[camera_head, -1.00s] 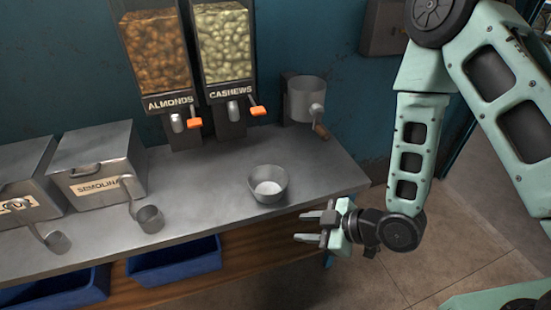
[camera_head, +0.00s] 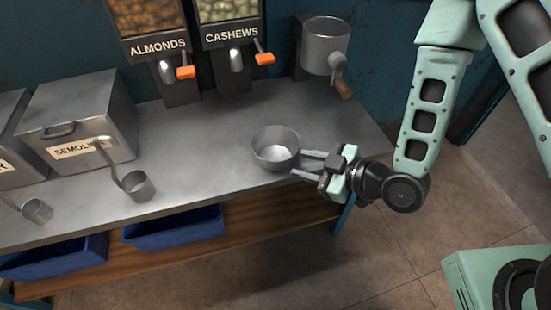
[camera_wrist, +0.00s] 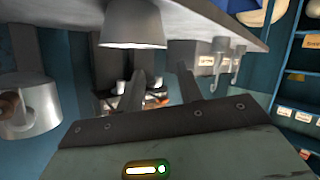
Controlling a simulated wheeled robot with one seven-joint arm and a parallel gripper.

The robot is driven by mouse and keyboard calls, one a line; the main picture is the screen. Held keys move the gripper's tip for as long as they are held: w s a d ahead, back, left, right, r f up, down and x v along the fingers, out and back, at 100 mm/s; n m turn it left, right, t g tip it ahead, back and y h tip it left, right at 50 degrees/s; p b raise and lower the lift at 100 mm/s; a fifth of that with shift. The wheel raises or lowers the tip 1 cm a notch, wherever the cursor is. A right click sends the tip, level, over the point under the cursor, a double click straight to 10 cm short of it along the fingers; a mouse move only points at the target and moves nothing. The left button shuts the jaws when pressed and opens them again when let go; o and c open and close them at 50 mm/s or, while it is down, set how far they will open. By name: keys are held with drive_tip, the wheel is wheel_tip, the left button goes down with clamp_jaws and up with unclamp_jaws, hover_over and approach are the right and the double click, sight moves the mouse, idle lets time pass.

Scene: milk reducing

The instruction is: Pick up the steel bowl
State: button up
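The steel bowl (camera_head: 266,158) stands upright on the grey counter, near its front edge. Its inside bottom looks bright. My gripper (camera_head: 299,164) is open, with two parallel fingers spread and pointing left at the bowl's right side. The fingertips are very close to the bowl's wall; I cannot tell whether they touch it. The wrist view is upside down and shows the bowl (camera_wrist: 132,26) at the top, beyond and to the left of the gripper's fingers (camera_wrist: 161,76). Nothing shows between the fingers.
The counter (camera_head: 205,150) is clear left of the bowl. A scoop (camera_head: 137,186) and a semolina bin (camera_head: 85,112) stand further left. Almond (camera_head: 150,20) and cashew dispensers (camera_head: 230,12) and a metal cup-shaped mill (camera_head: 325,47) are behind. Blue crates (camera_head: 172,230) sit below.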

sight(267, 162)
drive_tip(key=b+x, duration=0.4)
drive_tip(key=x, duration=0.2)
drive_tip(key=shift+s+f+x, duration=0.1)
drive_tip(key=shift+f+x, duration=0.05)
drive_tip(key=shift+x, duration=1.35)
drive_tip(key=shift+s+f+x, duration=0.1)
drive_tip(key=shift+s+x, duration=0.05)
drive_tip(key=shift+x, duration=1.4)
clamp_jaws()
